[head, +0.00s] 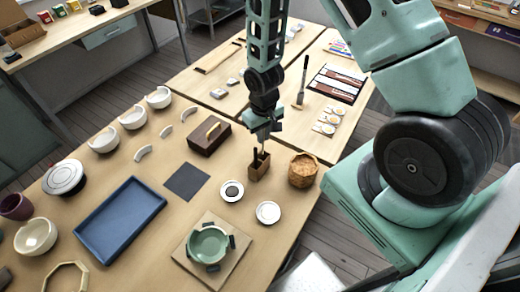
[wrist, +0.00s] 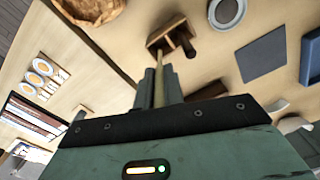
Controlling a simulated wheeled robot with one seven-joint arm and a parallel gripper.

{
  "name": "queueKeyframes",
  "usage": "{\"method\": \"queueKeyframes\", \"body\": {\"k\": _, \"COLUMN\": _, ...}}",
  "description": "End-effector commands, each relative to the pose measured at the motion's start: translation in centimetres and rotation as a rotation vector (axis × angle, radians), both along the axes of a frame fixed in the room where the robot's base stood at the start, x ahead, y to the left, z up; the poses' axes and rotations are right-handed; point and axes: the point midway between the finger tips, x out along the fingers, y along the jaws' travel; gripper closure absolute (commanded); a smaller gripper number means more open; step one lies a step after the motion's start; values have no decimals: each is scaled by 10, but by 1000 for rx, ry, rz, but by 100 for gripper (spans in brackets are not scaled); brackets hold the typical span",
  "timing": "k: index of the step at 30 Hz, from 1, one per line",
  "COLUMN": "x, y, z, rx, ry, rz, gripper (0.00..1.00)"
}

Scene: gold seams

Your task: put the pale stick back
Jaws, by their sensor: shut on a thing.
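The pale stick (wrist: 161,64) is gripped between my jaws and points down at the small wooden holder (head: 258,172). My gripper (head: 263,137) is shut on the stick just above the holder, with the stick roughly upright. In the wrist view the stick's far end meets the holder (wrist: 158,40); I cannot tell whether its tip is inside the opening or only over it. A dark stick (head: 255,156) stands in the same holder, beside the pale one. My fingers hide the stick's upper part.
A brown box (head: 209,137) is to the left. Two small round dishes (head: 231,191) (head: 268,212) and a green bowl (head: 208,245) on a board lie nearer. A dark square mat (head: 187,182) lies flat left.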

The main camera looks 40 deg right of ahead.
Motion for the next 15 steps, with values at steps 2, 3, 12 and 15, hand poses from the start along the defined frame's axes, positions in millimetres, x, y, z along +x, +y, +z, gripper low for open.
{"method": "queueKeyframes", "body": {"k": 2, "x": -1, "y": 0, "z": -11, "rx": 0, "ry": 5, "rz": 1, "gripper": 100}}
{"method": "queueKeyframes", "body": {"k": 3, "x": -1, "y": 0, "z": -16, "rx": 0, "ry": 3, "rz": 1, "gripper": 100}}
{"method": "queueKeyframes", "body": {"k": 12, "x": 0, "y": 1, "z": -39, "rx": 0, "ry": 1, "rz": 1, "gripper": 100}}
{"method": "queueKeyframes", "body": {"k": 15, "x": 0, "y": 0, "z": -51, "rx": 0, "ry": 2, "rz": 1, "gripper": 100}}
